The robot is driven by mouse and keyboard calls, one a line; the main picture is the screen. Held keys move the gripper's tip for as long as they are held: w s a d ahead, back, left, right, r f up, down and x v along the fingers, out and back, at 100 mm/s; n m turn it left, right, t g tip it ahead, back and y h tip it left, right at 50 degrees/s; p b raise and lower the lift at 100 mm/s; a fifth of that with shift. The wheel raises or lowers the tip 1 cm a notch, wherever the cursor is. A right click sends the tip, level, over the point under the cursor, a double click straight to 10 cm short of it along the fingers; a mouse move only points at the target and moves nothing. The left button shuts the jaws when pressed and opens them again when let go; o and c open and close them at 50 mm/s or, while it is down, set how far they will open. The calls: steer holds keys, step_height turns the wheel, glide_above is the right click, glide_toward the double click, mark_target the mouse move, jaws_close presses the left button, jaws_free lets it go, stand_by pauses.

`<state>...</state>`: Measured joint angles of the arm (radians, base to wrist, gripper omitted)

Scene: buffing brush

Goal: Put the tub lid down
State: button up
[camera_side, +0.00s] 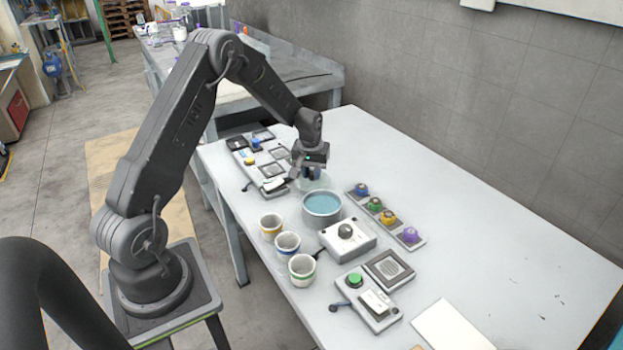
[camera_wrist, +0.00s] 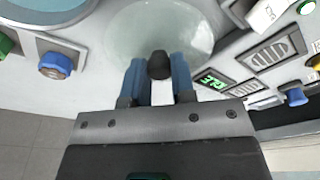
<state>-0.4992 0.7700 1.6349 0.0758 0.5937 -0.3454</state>
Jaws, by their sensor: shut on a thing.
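The tub lid (camera_wrist: 168,25) is a round, translucent, pale disc with a black knob (camera_wrist: 160,66). My gripper (camera_wrist: 160,78) is shut on that knob, one blue finger on each side. In the side view my gripper (camera_side: 308,178) is low over the table just behind the tub, and the lid (camera_side: 318,183) partly shows beneath it. I cannot tell whether the lid touches the table. The round grey tub (camera_side: 322,224) stands uncovered with blue liquid in it. Its edge also shows at the top left of the wrist view (camera_wrist: 88,18).
Three cups (camera_side: 287,243) stand in front of the tub. A box with a dark knob (camera_side: 347,236) is to its right. A strip of coloured knobs (camera_side: 382,210) lies behind it. Small panels and devices (camera_side: 262,160) lie left of my gripper. The table's right side (camera_side: 500,220) is mostly clear.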

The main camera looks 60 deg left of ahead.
steer(key=shift+f, duration=1.3)
steer(key=shift+f, duration=0.1)
steer(key=o, duration=0.9)
